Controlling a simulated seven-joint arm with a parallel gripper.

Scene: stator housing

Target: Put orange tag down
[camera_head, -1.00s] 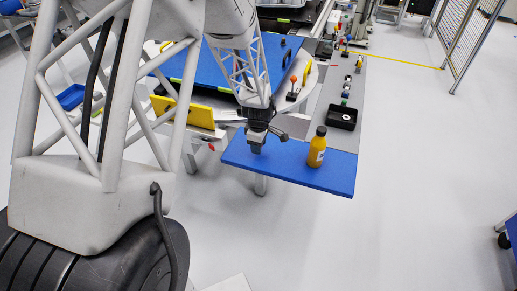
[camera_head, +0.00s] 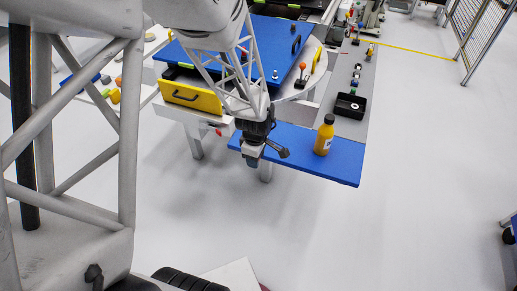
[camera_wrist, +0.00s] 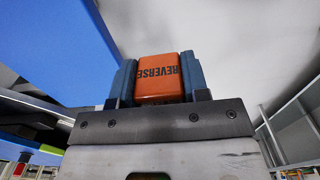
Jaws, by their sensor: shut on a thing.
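The orange tag (camera_wrist: 159,78) shows in the wrist view with the word REVERSE on it, upside down. It sits between the two blue-grey fingers of my gripper (camera_wrist: 159,82), which is shut on it. In the head view my gripper (camera_head: 252,159) points down at the left end of the blue shelf (camera_head: 340,165), around its front edge. The tag cannot be made out in the head view.
A yellow-orange bottle (camera_head: 324,136) stands upright on the blue shelf, right of my gripper. A black tray (camera_head: 350,106) lies on the grey surface behind it. A yellow drawer front (camera_head: 192,93) is at the left. Open floor lies in front of the shelf.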

